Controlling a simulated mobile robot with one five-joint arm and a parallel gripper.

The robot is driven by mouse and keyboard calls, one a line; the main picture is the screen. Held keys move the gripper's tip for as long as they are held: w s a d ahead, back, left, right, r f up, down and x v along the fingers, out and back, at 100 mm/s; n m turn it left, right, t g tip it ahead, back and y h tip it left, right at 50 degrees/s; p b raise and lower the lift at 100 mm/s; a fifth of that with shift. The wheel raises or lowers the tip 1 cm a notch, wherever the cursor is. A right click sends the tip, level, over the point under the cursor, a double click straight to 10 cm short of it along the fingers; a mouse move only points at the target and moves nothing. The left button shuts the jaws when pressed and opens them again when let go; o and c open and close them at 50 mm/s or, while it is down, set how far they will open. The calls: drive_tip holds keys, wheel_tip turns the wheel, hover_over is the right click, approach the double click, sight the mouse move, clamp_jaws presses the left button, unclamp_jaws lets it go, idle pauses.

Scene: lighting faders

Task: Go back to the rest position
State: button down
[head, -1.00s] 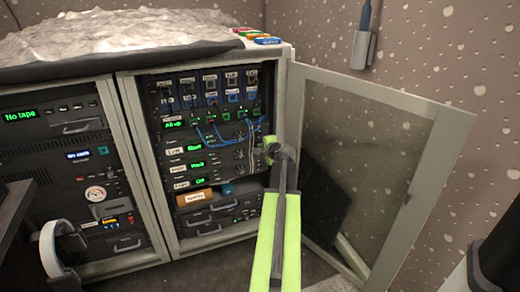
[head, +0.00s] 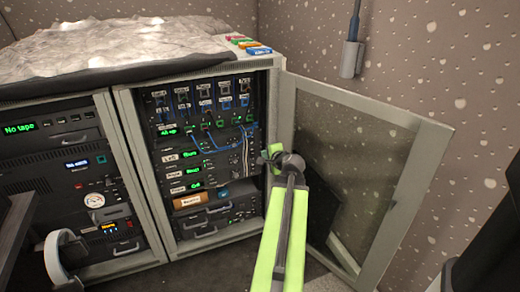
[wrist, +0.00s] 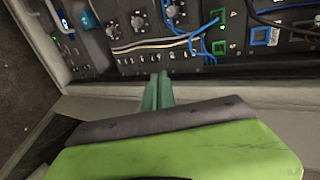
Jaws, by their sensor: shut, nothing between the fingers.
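My gripper (head: 272,156) is at the end of my green and grey arm, in front of the right edge of the open rack cabinet (head: 122,130). In the wrist view my gripper (wrist: 160,82) shows as two green fingers held together with nothing between them. Their tips point towards the cabinet's frame edge and the black panels with knobs. I cannot tell whether the tips touch anything. The fader panel (head: 205,95) with its row of labelled faders sits at the top of the rack. Blue cables (head: 205,137) hang below it.
The glass cabinet door (head: 395,215) stands open to the right of my arm, close to it. A left rack (head: 60,175) shows "No tape". Headphones (head: 52,255) hang at lower left. A grey holder (head: 351,60) is on the wall. Bare floor (head: 215,268) lies in front.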

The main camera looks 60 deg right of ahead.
drive_tip(key=shift+s+a+r, duration=0.35)
drive_tip(key=w+a+f+n+g+y, duration=0.1)
drive_tip(key=w+a+f+n+y, duration=0.25)
drive_tip(key=w+a, duration=0.55)
drive_tip(key=w+a+f+n+g+y, duration=0.1)
drive_tip(key=w+a+f+n+y, duration=0.3)
drive_tip(key=a, duration=0.9)
drive_tip(key=w+a+f+n+g+y, duration=0.1)
drive_tip(key=w+a+f+n, duration=0.1)
drive_tip(key=w+a+n, duration=0.7)
drive_tip(key=s+a+f+n+g, duration=0.1)
drive_tip(key=s+a+n+g, duration=0.15)
drive_tip(key=a, duration=0.85)
drive_tip(key=s+a+f+n+g+h, duration=0.1)
drive_tip(key=s+a+f+n+g, duration=0.15)
drive_tip(key=a, duration=0.85)
drive_tip(key=s+a+f+n+g, duration=0.1)
drive_tip(key=a+n+g, duration=0.25)
drive_tip(key=a, duration=0.65)
wheel_tip(320, 180, up, 36)
drive_tip(key=p, duration=3.5)
drive_tip(key=shift+d+f+t+p, duration=0.2)
drive_tip(key=shift+t+p, duration=0.1)
drive_tip(key=shift+t, duration=0.15)
